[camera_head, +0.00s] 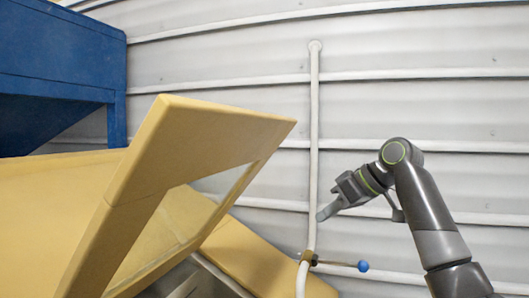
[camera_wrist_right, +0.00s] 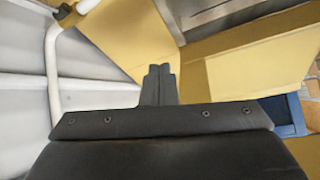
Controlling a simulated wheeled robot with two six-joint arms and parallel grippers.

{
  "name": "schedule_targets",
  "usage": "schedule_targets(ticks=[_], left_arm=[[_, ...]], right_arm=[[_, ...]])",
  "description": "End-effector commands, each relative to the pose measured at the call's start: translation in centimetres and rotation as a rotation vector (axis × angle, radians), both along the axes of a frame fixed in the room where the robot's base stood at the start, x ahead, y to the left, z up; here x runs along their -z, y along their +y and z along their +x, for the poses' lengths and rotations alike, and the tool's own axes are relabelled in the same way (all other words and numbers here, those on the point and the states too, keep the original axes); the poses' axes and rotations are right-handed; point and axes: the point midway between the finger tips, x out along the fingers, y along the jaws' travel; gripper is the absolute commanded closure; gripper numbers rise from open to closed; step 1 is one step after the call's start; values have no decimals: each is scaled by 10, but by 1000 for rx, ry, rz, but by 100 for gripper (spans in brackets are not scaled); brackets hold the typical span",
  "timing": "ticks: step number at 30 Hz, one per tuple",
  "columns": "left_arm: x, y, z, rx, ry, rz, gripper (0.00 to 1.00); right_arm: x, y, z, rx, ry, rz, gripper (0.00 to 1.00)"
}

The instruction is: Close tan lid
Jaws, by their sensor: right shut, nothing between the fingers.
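The tan lid (camera_head: 190,140) is a thick panel with a window opening, standing tilted up from the tan hopper body (camera_head: 55,190) at the left of the head view. In the right wrist view a tan panel with a framed opening (camera_wrist_right: 240,62) lies beyond the fingers; I cannot tell how much of it is the lid. My right gripper (camera_head: 322,212) is to the right of the lid, apart from it in the head view. In the right wrist view its fingers (camera_wrist_right: 159,84) are together and empty. My left gripper is not in view.
A white vertical pipe (camera_head: 313,130) runs down the corrugated wall (camera_head: 430,95). A valve with a blue knob (camera_head: 362,266) sits low on the pipe, below my right gripper. A blue structure (camera_head: 60,60) stands at the upper left. Free space lies between lid and gripper.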

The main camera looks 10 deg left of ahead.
Motion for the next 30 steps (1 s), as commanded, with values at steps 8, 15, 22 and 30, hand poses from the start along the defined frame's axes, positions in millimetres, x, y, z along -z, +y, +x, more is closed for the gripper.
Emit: schedule_targets(ticks=[8,15,22,30], left_arm=[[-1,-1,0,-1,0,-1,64],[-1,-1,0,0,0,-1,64],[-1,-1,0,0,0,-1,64],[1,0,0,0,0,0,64]], right_arm=[[-164,40,-64,-186,-101,49,100],[-262,63,-135,-319,-167,89,100],[-299,71,-171,-379,-195,107,100],[-283,97,-168,-384,-195,106,100]])
